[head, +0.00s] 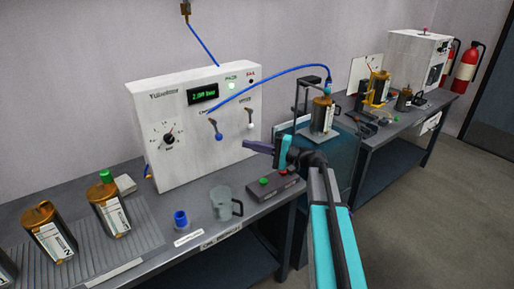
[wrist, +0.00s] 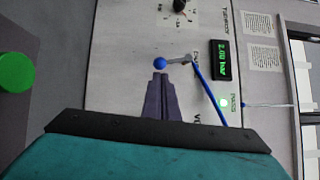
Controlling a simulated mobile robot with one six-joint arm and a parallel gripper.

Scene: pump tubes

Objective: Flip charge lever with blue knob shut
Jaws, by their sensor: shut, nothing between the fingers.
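The charge lever (wrist: 178,60) has a round blue knob (head: 218,136) and sits on the front of the white panel (head: 170,102). In the head view it hangs down from its pivot, below the display. My gripper (head: 247,145) is shut and empty, to the right of the blue knob and in front of the panel. In the wrist view the fingertips (wrist: 160,76) lie just below the knob (wrist: 159,64) in the picture. I cannot tell from that view how deep the gap is. A second lever with a white knob (head: 250,125) is to the right.
A blue hose (head: 268,76) arches from the panel to a pump stand (head: 322,115) on the right. On the bench below are a clear jug (head: 224,204), a blue cup (head: 181,219) and a button box (head: 276,186). The display (wrist: 221,60) is lit.

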